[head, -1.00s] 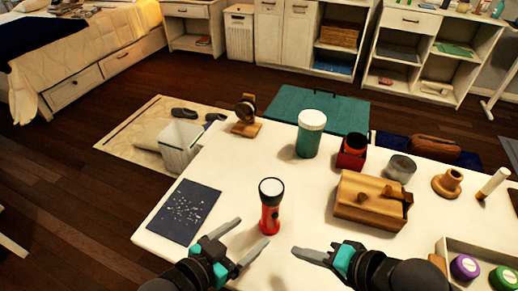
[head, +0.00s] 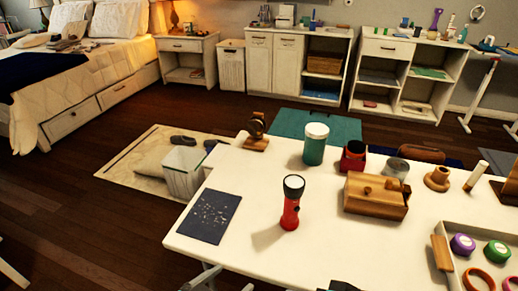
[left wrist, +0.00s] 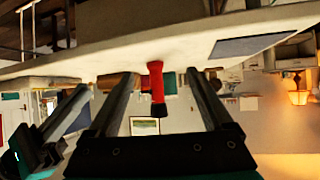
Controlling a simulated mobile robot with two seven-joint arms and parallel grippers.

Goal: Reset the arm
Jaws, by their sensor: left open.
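My left gripper (head: 227,279) shows only as grey fingertips at the bottom edge of the head view, in front of the white table's near edge. In the left wrist view its two long dark fingers (left wrist: 162,76) are spread apart with nothing held between them. The red flashlight (head: 290,204) with a black head stands upright on the table, beyond and apart from the gripper. It also shows, upside down, in the left wrist view (left wrist: 156,80). A dark part of my right gripper (head: 343,286) shows at the bottom edge; its fingers are mostly hidden.
The white table (head: 240,260) holds a dark speckled sheet (head: 209,216), a teal jar (head: 315,146), a wooden box (head: 375,196) and a tray (head: 462,232) with coloured rolls. A white bin (head: 184,174) stands left of it. The table's near middle is clear.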

